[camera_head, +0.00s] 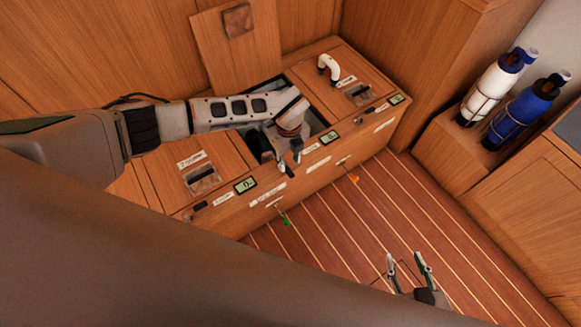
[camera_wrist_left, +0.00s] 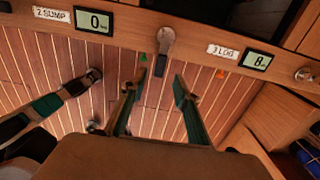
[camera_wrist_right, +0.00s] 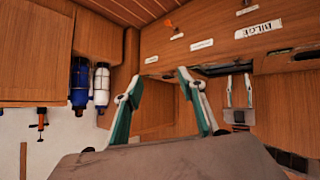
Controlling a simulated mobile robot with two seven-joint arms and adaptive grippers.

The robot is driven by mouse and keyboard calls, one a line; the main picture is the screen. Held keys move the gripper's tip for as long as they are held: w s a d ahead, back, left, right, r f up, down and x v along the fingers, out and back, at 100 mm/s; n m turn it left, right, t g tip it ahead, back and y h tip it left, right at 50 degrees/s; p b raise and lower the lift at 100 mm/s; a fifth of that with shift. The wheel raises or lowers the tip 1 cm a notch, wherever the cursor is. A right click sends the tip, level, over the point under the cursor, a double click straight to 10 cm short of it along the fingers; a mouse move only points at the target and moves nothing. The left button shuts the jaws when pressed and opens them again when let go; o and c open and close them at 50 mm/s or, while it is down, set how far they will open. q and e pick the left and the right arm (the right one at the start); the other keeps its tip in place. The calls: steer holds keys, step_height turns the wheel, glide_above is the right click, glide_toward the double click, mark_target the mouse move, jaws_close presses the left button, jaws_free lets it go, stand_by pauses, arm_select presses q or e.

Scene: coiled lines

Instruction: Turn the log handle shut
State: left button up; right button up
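The log handle (camera_wrist_left: 164,42) is a grey lever with a round hub on the front panel, just left of the 3 LOG label (camera_wrist_left: 224,52). In the left wrist view it points down, toward my fingers. My left gripper (camera_wrist_left: 157,82) is open, its fingertips on either side of the lever's lower end; I cannot tell whether they touch it. In the head view my left gripper (camera_head: 289,160) is at the bench front, partly hiding the handle. My right gripper (camera_head: 405,262) is open and empty over the floor; its open fingers also show in the right wrist view (camera_wrist_right: 157,75).
A LOG display (camera_wrist_left: 257,60) reads 8; the sump display (camera_wrist_left: 94,21) reads 0. A green tag (camera_head: 286,219) and an orange tag (camera_head: 353,178) hang at the bench front. White (camera_head: 490,88) and blue (camera_head: 525,110) bottles stand at right. The striped floor (camera_head: 340,235) is clear.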

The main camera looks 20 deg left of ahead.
mark_target(290, 172)
arm_select(q)
step_height(290, 172, down, 6)
steer(key=shift+s+r+b, duration=0.1)
steer(key=shift+r+b, duration=0.05)
steer(key=shift+b, duration=0.7)
steer(key=shift+r, duration=0.15)
jaws_close()
